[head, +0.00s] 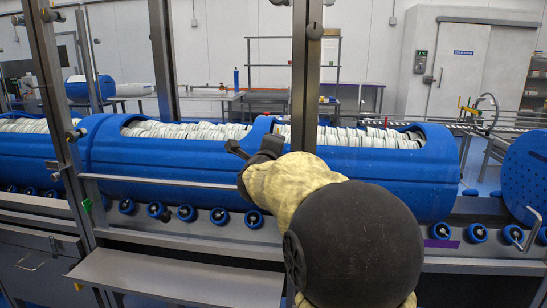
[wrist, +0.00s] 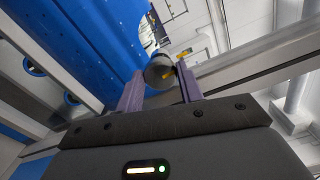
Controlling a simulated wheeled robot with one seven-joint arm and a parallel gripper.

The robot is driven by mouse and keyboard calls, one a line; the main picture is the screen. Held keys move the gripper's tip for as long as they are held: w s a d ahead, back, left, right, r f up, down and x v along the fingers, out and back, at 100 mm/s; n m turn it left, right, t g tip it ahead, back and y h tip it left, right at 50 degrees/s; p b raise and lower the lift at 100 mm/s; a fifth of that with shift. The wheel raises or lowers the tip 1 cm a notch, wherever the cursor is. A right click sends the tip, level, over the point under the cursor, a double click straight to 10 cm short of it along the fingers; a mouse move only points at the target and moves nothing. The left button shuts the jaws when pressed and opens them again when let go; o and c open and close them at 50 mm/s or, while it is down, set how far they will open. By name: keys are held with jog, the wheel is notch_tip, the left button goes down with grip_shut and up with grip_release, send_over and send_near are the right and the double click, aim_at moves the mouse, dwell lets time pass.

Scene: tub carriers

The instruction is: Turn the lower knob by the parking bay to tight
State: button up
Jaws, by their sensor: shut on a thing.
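In the wrist view a round dark grey knob (wrist: 160,71) sits between the two purple fingers of my gripper (wrist: 160,85), which is shut on it. A small yellow piece shows at the knob's right side. I cannot read whether the knob is at tight. In the head view my gripper (head: 248,150) is partly hidden by my own arm, beside the metal post and in front of the blue tub. The gripped knob cannot be made out in the head view. Another dark knob (head: 314,31) is higher on the post.
A long blue tub (head: 390,175) filled with stacked pale pieces lies on a roller conveyor behind the posts. A metal rail crosses in front of it, and a grey shelf (head: 180,278) juts out below. A blue perforated disc (head: 528,175) stands at the right.

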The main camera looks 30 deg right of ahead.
jog(key=shift+f, duration=0.1)
dwell(0.3)
jog(key=o, duration=1)
jog(key=v, duration=1.7)
jog(key=shift+s+p, duration=0.2)
jog(key=shift+p, duration=0.15)
jog(key=shift+a, duration=0.15)
